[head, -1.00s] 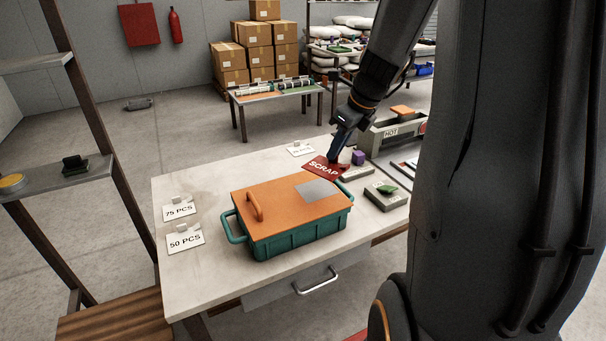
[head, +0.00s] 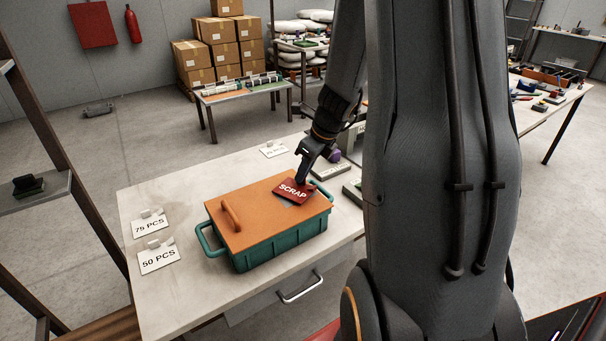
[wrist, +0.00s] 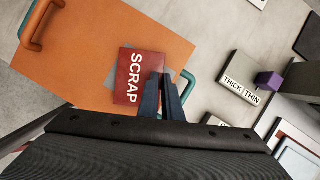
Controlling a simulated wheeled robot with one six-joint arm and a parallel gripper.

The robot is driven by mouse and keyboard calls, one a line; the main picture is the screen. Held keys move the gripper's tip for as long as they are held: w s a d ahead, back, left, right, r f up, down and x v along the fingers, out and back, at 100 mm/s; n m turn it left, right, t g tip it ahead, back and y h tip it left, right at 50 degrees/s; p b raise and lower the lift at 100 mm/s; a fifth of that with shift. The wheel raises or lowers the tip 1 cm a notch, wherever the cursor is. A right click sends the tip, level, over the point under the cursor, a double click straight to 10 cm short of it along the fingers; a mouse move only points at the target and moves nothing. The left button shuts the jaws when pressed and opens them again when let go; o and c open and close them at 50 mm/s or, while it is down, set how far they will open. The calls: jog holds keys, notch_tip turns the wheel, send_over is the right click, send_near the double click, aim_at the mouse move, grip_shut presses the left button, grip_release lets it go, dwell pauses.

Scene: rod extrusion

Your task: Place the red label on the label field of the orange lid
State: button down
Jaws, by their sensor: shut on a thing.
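The red label (head: 292,190), printed SCRAP, is held by my gripper (head: 302,181) over the right part of the orange lid (head: 262,213). The lid lies on a green crate (head: 283,242) with handles. In the wrist view the red label (wrist: 131,77) covers much of the grey label field (wrist: 110,76), whose edge shows at the label's left. My gripper (wrist: 164,82) is shut on the label's right edge. The label sits slightly turned relative to the field. I cannot tell whether it touches the lid.
The white table (head: 165,195) carries cards reading 75 PCS (head: 149,222) and 50 PCS (head: 158,257) left of the crate. A block marked THICK THIN (wrist: 240,80) and a purple piece (wrist: 268,80) lie right of the lid. The table's left side is mostly clear.

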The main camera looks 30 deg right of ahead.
jog(key=shift+f, duration=0.25)
jog(key=shift+f, duration=0.15)
jog(key=c, duration=1.9)
grip_release()
jog(key=shift+c, duration=0.2)
jog(key=v, duration=1.1)
jog(key=s+a+f+n+g, duration=0.1)
jog(key=s+a+n, duration=0.3)
jog(key=n, duration=0.6)
jog(key=s+a+f+n+g+h, duration=0.1)
jog(key=s+a+f+n, duration=0.2)
jog(key=a+n, duration=0.6)
jog(key=s+a+f+n, duration=0.2)
jog(key=s+a+n, duration=0.3)
jog(key=n, duration=0.7)
jog(key=shift+a+f+g+h, duration=0.15)
jog(key=shift+a+g+h, duration=0.25)
jog(key=shift+a, duration=0.75)
